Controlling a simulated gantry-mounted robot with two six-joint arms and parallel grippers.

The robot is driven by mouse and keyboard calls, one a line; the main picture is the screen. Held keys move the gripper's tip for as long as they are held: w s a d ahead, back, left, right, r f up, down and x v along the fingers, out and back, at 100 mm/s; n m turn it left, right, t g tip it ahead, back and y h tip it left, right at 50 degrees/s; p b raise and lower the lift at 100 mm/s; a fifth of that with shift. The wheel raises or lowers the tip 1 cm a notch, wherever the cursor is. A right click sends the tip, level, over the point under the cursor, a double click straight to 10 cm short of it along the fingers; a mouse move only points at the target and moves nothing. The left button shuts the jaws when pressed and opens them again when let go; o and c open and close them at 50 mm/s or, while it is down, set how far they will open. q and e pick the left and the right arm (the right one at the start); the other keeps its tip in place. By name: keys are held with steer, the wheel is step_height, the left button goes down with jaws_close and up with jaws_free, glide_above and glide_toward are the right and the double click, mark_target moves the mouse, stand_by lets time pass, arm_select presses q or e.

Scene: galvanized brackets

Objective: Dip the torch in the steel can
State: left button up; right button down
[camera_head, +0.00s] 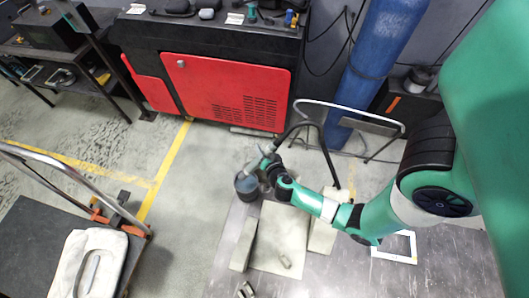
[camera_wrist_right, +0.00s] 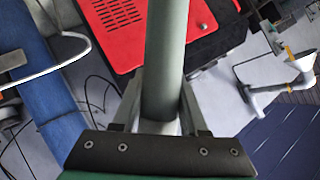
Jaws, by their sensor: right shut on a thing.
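The steel can (camera_head: 247,190) is a dark grey cylinder at the back left corner of the metal table in the head view. My right gripper (camera_head: 268,168) is beside and slightly above it, shut on the torch (camera_head: 253,167). The torch's pale end slants down to the can's mouth; I cannot tell whether its tip is inside. In the right wrist view, the torch's grey-green handle (camera_wrist_right: 163,65) stands between the two fingers of the gripper (camera_wrist_right: 160,105). The can is not clearly visible there. My left gripper is not in view.
Pale plates (camera_head: 276,245) lie on the metal table (camera_head: 330,280), with small brackets (camera_head: 245,290) near the front. A red and black cabinet (camera_head: 225,90) and blue cylinder (camera_head: 375,55) stand behind. A cart (camera_head: 30,245) is at left; floor between is clear.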

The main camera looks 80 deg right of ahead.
steer(key=shift+d+f+b, duration=0.15)
steer(key=shift+f+b, duration=1.85)
steer(key=shift+f, duration=0.95)
steer(key=shift+f+b, duration=1.1)
steer(key=shift+b, duration=0.25)
steer(key=shift+f+b, duration=0.1)
steer(key=shift+b, duration=0.3)
stand_by(1.1)
step_height(320, 180, up, 7)
steer(key=p, duration=0.5)
